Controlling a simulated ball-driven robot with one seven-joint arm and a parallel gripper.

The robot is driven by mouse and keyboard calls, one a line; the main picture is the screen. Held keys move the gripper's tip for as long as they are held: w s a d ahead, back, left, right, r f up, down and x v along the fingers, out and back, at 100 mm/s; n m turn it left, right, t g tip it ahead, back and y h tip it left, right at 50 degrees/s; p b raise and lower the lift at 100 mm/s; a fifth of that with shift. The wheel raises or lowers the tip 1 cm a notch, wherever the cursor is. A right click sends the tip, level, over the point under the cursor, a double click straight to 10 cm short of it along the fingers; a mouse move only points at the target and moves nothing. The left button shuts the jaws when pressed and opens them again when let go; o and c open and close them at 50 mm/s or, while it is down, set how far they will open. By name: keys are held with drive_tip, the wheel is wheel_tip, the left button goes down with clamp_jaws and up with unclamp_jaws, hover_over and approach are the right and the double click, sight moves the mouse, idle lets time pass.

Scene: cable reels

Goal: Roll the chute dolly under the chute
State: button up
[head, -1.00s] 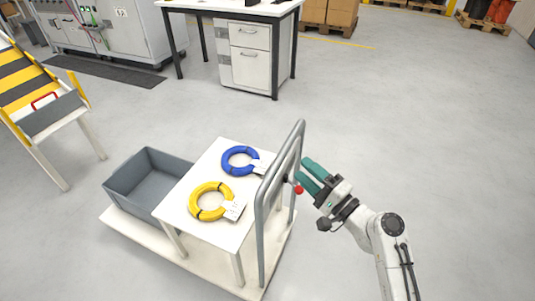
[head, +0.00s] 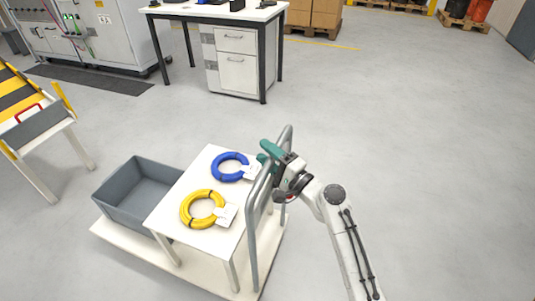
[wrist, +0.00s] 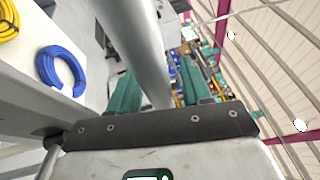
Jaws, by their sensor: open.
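The chute dolly has a pale deck (head: 140,245) and an upright grey tube handle (head: 251,235) at its right end. It carries a grey bin and a small white table. My gripper (head: 266,151) is at the upper part of the handle. In the wrist view, the handle tube (wrist: 145,50) passes between my two teal fingers (wrist: 160,88), which are open around it. Whether either finger touches the tube I cannot tell. The chute (head: 22,100), yellow and black striped with a grey lip and white legs, stands at the left, apart from the dolly.
A blue cable coil (head: 229,167) and a yellow cable coil (head: 202,209) lie on the dolly's white table (head: 190,245). The grey bin (head: 140,190) looks empty. A desk (head: 215,12) stands at the back. Open floor lies between chute and dolly and to the right.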

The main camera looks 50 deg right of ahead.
drive_tip(key=shift+c, duration=0.4)
clamp_jaws()
